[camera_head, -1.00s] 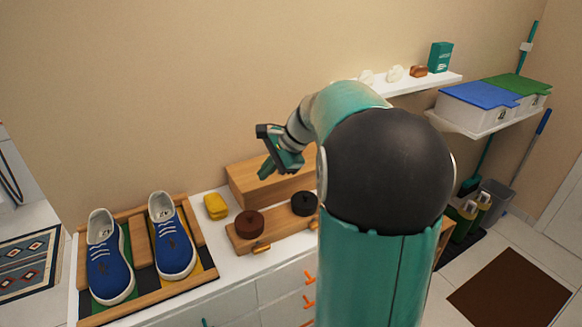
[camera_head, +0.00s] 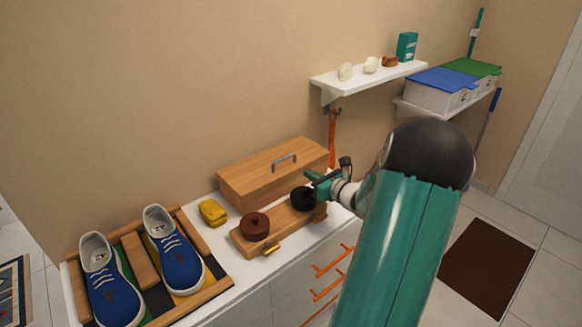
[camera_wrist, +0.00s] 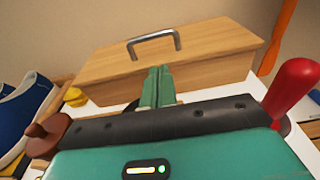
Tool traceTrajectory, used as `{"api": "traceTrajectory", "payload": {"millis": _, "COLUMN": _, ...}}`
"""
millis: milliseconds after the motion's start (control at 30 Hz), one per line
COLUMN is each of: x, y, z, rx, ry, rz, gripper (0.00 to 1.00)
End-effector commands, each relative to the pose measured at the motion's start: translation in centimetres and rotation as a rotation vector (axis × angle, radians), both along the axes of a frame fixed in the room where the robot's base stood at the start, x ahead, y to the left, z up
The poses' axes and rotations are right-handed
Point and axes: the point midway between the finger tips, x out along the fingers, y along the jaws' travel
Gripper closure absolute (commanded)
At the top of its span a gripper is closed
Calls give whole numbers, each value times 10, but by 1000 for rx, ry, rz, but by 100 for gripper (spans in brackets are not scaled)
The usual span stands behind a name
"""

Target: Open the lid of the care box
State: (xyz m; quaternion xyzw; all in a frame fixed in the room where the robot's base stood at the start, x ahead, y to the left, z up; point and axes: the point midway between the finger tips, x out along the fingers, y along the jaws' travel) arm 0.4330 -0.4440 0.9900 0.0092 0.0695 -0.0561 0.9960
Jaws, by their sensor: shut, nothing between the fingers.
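The care box (camera_head: 262,178) is a long wooden box with a grey metal handle (camera_head: 284,157) on top. It stands on the white counter against the wall, and its lid looks shut. In the wrist view the box (camera_wrist: 195,72) lies ahead, with the handle (camera_wrist: 153,41) above the fingertips. My gripper (camera_head: 311,180) is in front of the box near its right part. Its green fingers (camera_wrist: 157,75) are together and empty. They overlap the front of the box in the wrist view; I cannot tell whether they touch it.
A white shelf (camera_head: 368,82) is above right. A red object (camera_wrist: 294,90) is at the wrist view's right.

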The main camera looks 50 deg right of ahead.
Motion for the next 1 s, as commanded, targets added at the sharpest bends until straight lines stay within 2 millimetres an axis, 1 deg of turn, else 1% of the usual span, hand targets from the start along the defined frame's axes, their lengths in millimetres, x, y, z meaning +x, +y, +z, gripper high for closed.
{"api": "traceTrajectory", "payload": {"millis": 167, "x": 19, "y": -4, "z": -2, "rx": 0, "ry": -2, "rz": 6, "gripper": 100}}
{"api": "traceTrajectory", "payload": {"millis": 400, "x": 63, "y": -10, "z": -8, "rx": 0, "ry": -2, "rz": 7, "gripper": 100}}
{"api": "traceTrajectory", "payload": {"millis": 500, "x": 79, "y": -12, "z": -10, "rx": -2, "ry": -2, "rz": 5, "gripper": 100}}
{"api": "traceTrajectory", "payload": {"millis": 600, "x": 91, "y": -12, "z": -12, "rx": -1, "ry": -1, "rz": 5, "gripper": 100}}
{"api": "traceTrajectory", "payload": {"millis": 733, "x": 98, "y": -12, "z": -12, "rx": -2, "ry": -2, "rz": 5, "gripper": 100}}
{"api": "traceTrajectory", "payload": {"millis": 1000, "x": 100, "y": -11, "z": -12, "rx": -2, "ry": -1, "rz": 4, "gripper": 100}}
